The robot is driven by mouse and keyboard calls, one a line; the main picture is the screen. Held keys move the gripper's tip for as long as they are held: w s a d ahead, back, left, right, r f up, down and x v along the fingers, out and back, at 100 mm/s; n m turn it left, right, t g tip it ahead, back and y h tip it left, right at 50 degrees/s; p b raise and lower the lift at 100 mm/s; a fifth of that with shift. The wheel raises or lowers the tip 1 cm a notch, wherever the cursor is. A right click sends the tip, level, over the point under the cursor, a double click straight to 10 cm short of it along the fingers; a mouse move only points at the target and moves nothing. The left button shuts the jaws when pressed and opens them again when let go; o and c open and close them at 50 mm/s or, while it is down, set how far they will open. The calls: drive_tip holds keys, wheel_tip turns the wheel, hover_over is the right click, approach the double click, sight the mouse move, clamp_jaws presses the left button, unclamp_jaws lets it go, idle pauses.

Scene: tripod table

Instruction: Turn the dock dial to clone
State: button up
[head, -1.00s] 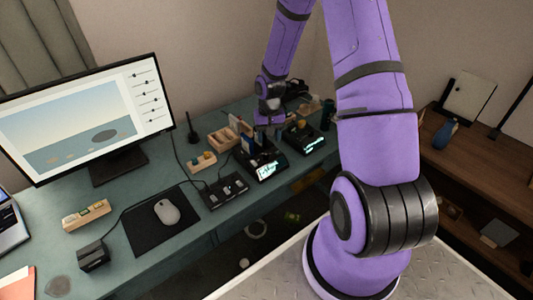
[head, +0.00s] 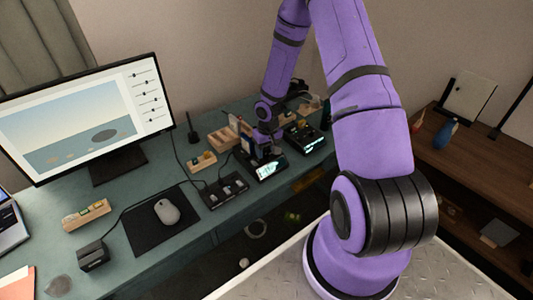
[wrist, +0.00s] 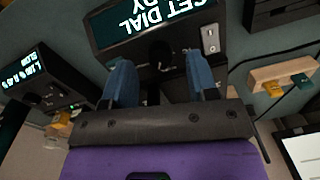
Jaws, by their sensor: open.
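The dock (head: 265,168) is a black box with a lit display on the desk, below my arm's end. A dark round knob, likely the dial (wrist: 160,54), sits below the screen, between and just beyond my fingertips. My gripper (wrist: 162,75) is open, with blue fingers on either side of the knob; I cannot tell whether they touch it. In the head view my gripper (head: 268,143) is above the dock, its fingers mostly hidden. The dial's setting is unreadable.
A second dark device with a lit display (head: 304,136) stands right of the dock. A black switch box (head: 224,189) and a wooden holder (head: 202,161) are to its left. A silver switch (wrist: 210,39) is beside the knob. The monitor (head: 88,115) stands far left.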

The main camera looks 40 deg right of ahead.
drive_tip(key=shift+f, duration=0.75)
drive_tip(key=shift+c, duration=0.2)
drive_tip(key=c, duration=0.9)
drive_tip(key=shift+n, duration=2.9)
drive_tip(key=o, duration=0.9)
